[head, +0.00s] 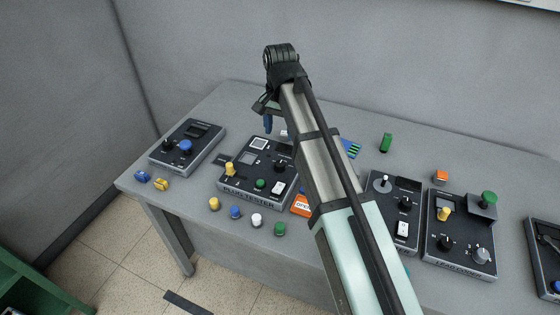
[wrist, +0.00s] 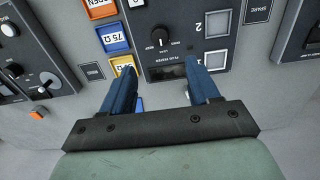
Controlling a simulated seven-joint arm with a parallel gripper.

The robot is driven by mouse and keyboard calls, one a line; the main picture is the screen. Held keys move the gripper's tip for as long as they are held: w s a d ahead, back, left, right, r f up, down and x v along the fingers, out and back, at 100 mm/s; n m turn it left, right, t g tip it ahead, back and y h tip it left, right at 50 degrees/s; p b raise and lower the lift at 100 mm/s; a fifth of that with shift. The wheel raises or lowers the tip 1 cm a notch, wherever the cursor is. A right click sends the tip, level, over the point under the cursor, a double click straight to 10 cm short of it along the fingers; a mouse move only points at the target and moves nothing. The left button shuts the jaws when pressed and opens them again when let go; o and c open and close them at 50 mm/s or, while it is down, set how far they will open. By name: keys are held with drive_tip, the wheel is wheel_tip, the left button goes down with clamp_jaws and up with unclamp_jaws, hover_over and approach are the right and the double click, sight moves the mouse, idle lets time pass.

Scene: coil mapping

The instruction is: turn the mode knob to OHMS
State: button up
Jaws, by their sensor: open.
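My gripper (wrist: 158,74) is open and empty, its two blue fingers apart over the edge of a dark panel in the wrist view. A black knob (wrist: 160,37) with a pale pointer mark sits on that panel, just beyond the fingertips and not between them. Its small labels are too fine to read, so I cannot tell which setting it points to or confirm that it is the mode knob. In the head view my gripper (head: 267,122) hangs above the back of the plug tester (head: 232,191), and my arm hides part of the bench.
Beside the panel in the wrist view lie an orange card (wrist: 101,8), a blue 75 Ω card (wrist: 115,38) and a yellow card (wrist: 122,63). Other boxes with knobs stand left (head: 204,152) and right (head: 463,263). Several coloured plugs line the front edge.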

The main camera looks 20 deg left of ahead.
sight(280, 163)
wheel_tip(280, 163, down, 13)
drive_tip(key=shift+f, duration=0.1)
idle(0.5)
drive_tip(key=c, duration=1)
drive_tip(key=shift+c, duration=0.2)
